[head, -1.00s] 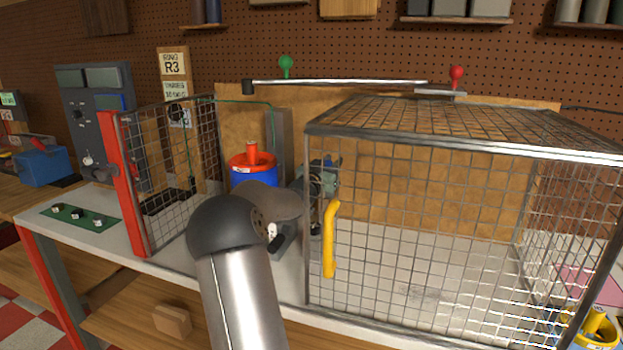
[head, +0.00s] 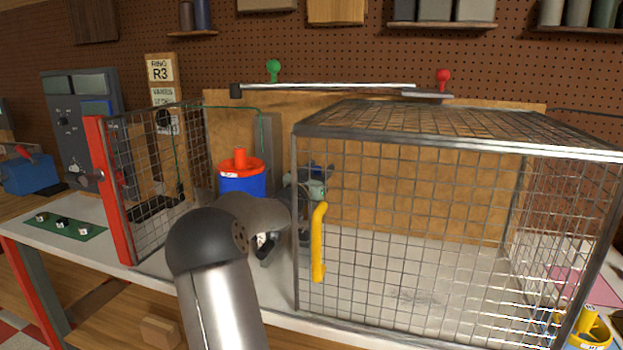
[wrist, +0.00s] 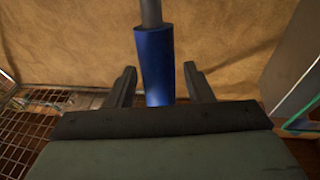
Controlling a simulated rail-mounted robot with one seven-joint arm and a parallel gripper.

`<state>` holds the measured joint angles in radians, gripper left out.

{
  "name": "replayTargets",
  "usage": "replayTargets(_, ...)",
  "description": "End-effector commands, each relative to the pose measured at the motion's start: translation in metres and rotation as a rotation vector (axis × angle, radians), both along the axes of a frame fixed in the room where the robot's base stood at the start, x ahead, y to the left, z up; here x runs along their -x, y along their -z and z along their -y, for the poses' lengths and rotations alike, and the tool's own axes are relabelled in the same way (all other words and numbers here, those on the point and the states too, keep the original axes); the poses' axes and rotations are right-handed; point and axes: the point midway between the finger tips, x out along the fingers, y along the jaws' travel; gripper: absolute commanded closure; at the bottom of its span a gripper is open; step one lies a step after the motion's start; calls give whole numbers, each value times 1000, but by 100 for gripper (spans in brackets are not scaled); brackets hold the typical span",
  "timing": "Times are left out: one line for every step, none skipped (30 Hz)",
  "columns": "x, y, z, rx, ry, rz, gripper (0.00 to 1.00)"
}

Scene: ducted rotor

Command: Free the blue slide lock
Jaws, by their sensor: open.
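The blue slide lock (wrist: 153,62) shows in the wrist view as a blue cylinder on a grey rod (wrist: 151,12). My gripper (wrist: 160,80) is open, with one dark finger on each side of the blue cylinder. Gaps show between the fingers and the cylinder, and I see no contact. The cylinder's lower end is hidden by the gripper body. In the head view, my greenish gripper body (head: 313,190) is small, behind my arm and the left edge of the mesh cage. A blue bit there is too small to make out.
A wire mesh cage (head: 420,230) with a yellow handle (head: 318,245) fills the right. A red-edged mesh panel (head: 110,195) stands at left. A blue drum with a red lid (head: 240,168) stands behind my arm. A rod (head: 330,87) spans above, with green and red knobs.

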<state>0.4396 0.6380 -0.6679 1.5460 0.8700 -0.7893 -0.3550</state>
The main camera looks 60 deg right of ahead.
Motion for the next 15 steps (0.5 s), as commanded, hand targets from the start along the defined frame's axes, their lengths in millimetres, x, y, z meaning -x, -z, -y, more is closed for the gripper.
replayTargets(-1, 3, -7, -2, -2, 0, 53)
replayTargets(-1, 5, -12, -2, -3, 0, 53)
replayTargets(0, 7, -19, -3, -4, 1, 53)
replayTargets(0, 8, -25, -2, -4, 1, 53)
replayTargets(0, 10, -31, -3, -4, 1, 53)
replayTargets(0, 12, -40, -3, -5, 2, 53)
replayTargets(1, 14, -46, -4, -5, 1, 53)
replayTargets(1, 16, -53, -3, -5, 2, 53)
replayTargets(2, 18, -61, -3, -5, 2, 53)
replayTargets(2, 20, -67, -4, -5, 1, 53)
replayTargets(2, 21, -73, -2, -5, 2, 53)
replayTargets(2, 23, -80, -3, -4, 0, 53)
replayTargets(3, 24, -85, -3, -5, 1, 53)
replayTargets(3, 25, -89, -2, -3, 0, 53)
replayTargets(3, 26, -95, -3, -3, 0, 53)
